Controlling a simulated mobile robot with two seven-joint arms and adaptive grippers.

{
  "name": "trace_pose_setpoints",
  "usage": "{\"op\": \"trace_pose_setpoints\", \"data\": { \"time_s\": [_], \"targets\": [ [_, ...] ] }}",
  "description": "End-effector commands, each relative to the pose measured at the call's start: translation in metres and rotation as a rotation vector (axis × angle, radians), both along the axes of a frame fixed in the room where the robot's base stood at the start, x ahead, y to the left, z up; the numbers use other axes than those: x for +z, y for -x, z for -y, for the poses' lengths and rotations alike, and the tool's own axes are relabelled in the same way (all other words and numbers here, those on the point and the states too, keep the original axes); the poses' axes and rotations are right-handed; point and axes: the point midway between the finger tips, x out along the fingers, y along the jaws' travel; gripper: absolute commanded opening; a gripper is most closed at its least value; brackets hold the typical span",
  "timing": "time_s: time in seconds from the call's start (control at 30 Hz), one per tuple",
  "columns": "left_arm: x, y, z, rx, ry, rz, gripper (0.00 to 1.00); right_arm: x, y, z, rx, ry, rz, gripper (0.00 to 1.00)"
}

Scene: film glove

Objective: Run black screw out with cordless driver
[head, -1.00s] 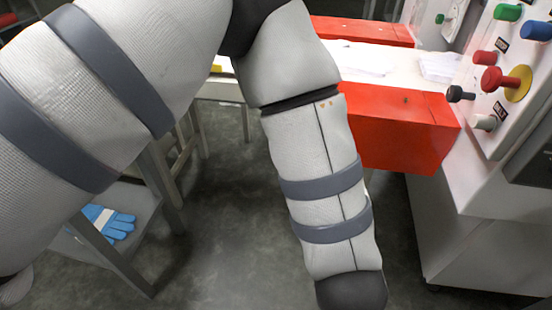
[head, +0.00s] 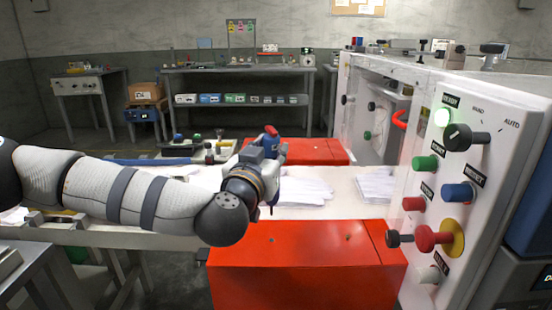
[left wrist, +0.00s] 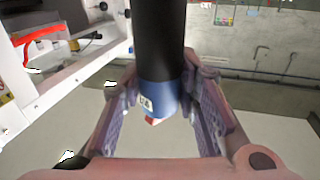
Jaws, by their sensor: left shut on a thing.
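My left gripper (head: 276,160) is above the white bed, between the two red covers. It is shut on a dark tool, most likely the cordless driver, whose blue and red end (head: 271,134) shows above the fingers. In the left wrist view the tool (left wrist: 159,45) is a black cylinder with a blue, labelled end between the fingers (left wrist: 162,108). Its bit is not visible. The near red cover (head: 300,275) has small dark spots on top, one left (head: 271,240) and one right (head: 348,238); I cannot tell whether either is the black screw. My right gripper is out of view.
A white control panel (head: 470,190) with coloured knobs stands at the right, close to the near cover. White gloves (head: 305,191) lie on the bed. A far red cover (head: 310,151) is behind the gripper. A tray with small items (head: 215,150) sits behind my arm.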

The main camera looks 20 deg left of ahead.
Motion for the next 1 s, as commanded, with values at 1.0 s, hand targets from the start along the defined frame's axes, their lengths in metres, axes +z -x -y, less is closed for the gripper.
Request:
{"op": "trace_pose_setpoints", "data": {
  "time_s": [1.0],
  "targets": [
    [-0.061, 0.001, 0.000, 0.003, 0.002, 0.012, 0.00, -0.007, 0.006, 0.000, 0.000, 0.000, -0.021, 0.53]
  ]
}}
